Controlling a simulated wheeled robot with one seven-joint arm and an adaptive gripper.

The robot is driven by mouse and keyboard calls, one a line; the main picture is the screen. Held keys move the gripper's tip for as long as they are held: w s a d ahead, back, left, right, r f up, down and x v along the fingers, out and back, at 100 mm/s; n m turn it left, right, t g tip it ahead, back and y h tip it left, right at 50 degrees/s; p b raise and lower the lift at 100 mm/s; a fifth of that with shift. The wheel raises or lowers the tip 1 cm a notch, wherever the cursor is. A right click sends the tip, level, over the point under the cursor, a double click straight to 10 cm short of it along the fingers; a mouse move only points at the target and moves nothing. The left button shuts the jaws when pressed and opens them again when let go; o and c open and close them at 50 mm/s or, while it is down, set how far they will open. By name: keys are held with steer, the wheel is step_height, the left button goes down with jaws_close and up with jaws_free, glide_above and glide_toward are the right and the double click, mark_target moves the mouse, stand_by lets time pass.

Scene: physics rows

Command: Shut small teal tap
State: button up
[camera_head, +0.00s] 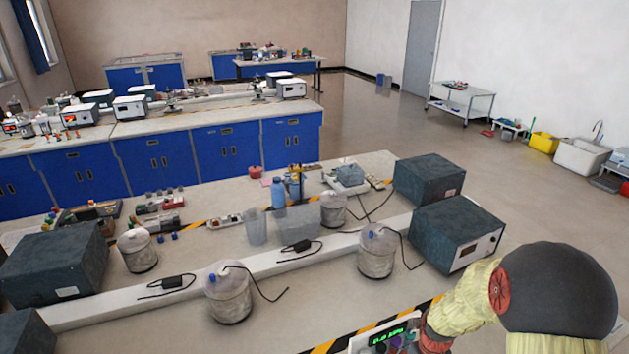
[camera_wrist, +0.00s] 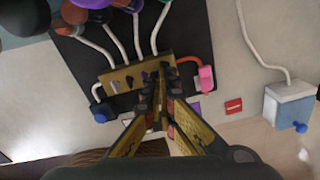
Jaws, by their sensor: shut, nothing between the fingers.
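My gripper (camera_wrist: 160,84) is shut and empty in the wrist view, its fingertips over or against the right part of a brass block (camera_wrist: 122,78) with small dark fittings. Several white tubes and one red tube run from the block. A teal piece (camera_wrist: 121,3) is cut off at the top edge, beside purple round knobs (camera_wrist: 91,3); I cannot tell whether it is the small teal tap. Whether any tap is open or shut cannot be seen. In the head view the fingertips are hidden, and my arm covers the lower right.
The block stands on a black panel (camera_wrist: 80,62). A pink fitting (camera_wrist: 206,78) is close on the right, and a pale box with a blue knob (camera_wrist: 300,127) farther right. A green-lit display (camera_head: 388,334) sits at the bench's front edge. Grey instrument boxes (camera_head: 457,236) stand beyond.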

steer(key=shift+o, duration=1.2)
steer(key=shift+r, duration=0.1)
step_height(320, 180, up, 7)
steer(key=p, duration=0.5)
